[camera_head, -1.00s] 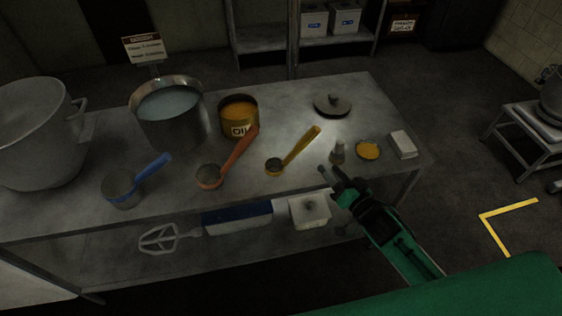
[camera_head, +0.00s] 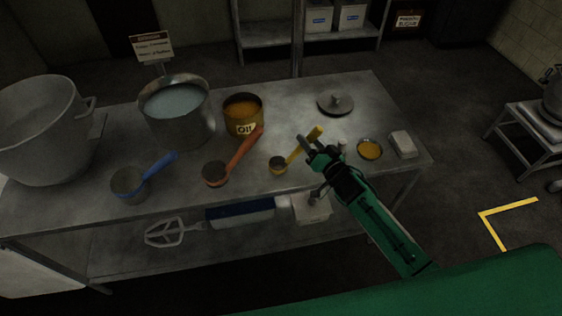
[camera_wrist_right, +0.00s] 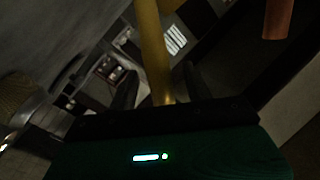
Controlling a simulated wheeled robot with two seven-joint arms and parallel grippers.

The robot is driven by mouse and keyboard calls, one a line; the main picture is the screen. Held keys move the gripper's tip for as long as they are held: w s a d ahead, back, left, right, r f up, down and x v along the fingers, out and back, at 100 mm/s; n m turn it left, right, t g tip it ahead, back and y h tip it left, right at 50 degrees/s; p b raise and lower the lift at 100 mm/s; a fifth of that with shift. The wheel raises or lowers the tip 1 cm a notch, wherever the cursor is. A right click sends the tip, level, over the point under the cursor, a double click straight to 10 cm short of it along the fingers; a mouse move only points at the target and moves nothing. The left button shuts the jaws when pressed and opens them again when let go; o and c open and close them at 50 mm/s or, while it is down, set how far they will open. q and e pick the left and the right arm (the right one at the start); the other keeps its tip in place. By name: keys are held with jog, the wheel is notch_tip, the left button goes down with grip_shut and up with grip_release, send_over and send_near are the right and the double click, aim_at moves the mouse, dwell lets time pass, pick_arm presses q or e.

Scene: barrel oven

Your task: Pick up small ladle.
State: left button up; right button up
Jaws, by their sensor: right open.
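The small ladle with a yellow handle (camera_head: 293,156) lies on the metal table near its front edge, its bowl toward the front left. My right gripper (camera_head: 305,148) is open at the handle in the head view and partly hides it. In the right wrist view the yellow handle (camera_wrist_right: 150,45) runs between the two dark fingers, and I cannot tell whether they touch it. A ladle with an orange-red handle (camera_head: 238,151) and one with a blue handle (camera_head: 158,166) lie to the left. My left gripper is not in view.
An oil can (camera_head: 243,128), a pot of liquid (camera_head: 180,125) and a large pot (camera_head: 45,140) stand on the table (camera_head: 290,100). A lid (camera_head: 335,104), a small yellow dish (camera_head: 370,149) and a white block (camera_head: 403,144) are at the right.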

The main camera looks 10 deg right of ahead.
jog(key=shift+w+a+f, duration=0.1)
jog(key=shift+w+a, duration=0.15)
jog(key=shift+w, duration=0.3)
grip_shut()
